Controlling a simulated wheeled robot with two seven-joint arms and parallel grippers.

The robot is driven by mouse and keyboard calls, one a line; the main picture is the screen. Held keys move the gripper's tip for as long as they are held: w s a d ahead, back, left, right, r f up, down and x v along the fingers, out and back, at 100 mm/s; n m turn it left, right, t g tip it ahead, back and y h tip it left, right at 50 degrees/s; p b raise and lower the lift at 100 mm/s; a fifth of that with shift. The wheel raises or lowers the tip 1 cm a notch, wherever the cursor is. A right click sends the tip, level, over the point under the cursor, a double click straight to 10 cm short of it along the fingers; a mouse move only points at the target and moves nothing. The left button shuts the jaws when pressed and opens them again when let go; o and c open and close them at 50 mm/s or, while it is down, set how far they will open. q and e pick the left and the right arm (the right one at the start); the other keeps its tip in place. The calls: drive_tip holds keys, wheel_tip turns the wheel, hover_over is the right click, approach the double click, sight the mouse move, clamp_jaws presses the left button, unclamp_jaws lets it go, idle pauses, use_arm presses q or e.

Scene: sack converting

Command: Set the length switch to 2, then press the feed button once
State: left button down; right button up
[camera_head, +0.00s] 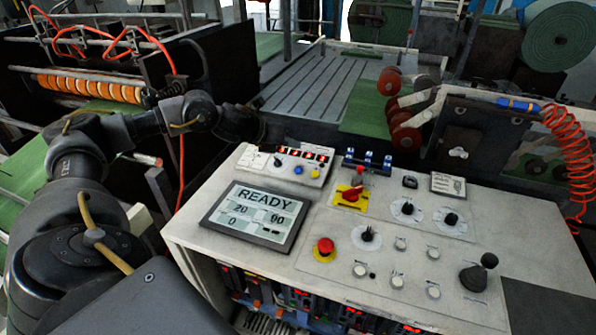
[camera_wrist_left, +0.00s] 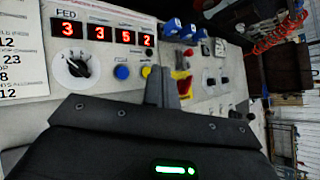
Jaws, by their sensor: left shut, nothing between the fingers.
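My left gripper (camera_head: 258,131) is at the back left of the control desk, near a small box with red digits (camera_head: 283,163). It also shows in the left wrist view (camera_wrist_left: 161,86), its fingers shut and empty. That view shows the box's display (camera_wrist_left: 103,33) reading 3 3 5 2 under "FED". Below are a black rotary switch (camera_wrist_left: 76,66) on a white dial, a blue button (camera_wrist_left: 121,72) and a yellow button (camera_wrist_left: 146,71). The fingers are apart from the switch, near the yellow button; contact is unclear. Switch and button labels are too small to read. My right gripper is out of view.
A screen (camera_head: 253,215) reads READY. A red emergency button (camera_head: 325,246), a red switch on a yellow plate (camera_head: 352,194), black knobs and a joystick (camera_head: 480,272) share the desk. A coiled red hose (camera_head: 568,150) hangs at the right.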

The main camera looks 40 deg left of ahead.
sight(298, 170)
use_arm(q)
drive_tip(key=f+b, duration=0.2)
drive_tip(key=w+f+b, duration=0.1)
drive_tip(key=f, duration=0.2)
drive_tip(key=f+b, duration=0.2)
drive_tip(key=f, duration=0.1)
drive_tip(key=shift+w+a+b, duration=0.3)
drive_tip(key=shift+w+f, duration=0.1)
drive_tip(key=shift+f, duration=0.1)
idle(1.0)
idle(0.5)
drive_tip(key=shift+w+a+f+b, duration=0.1)
drive_tip(key=shift+f+b, duration=0.3)
drive_tip(key=shift+b, duration=0.15)
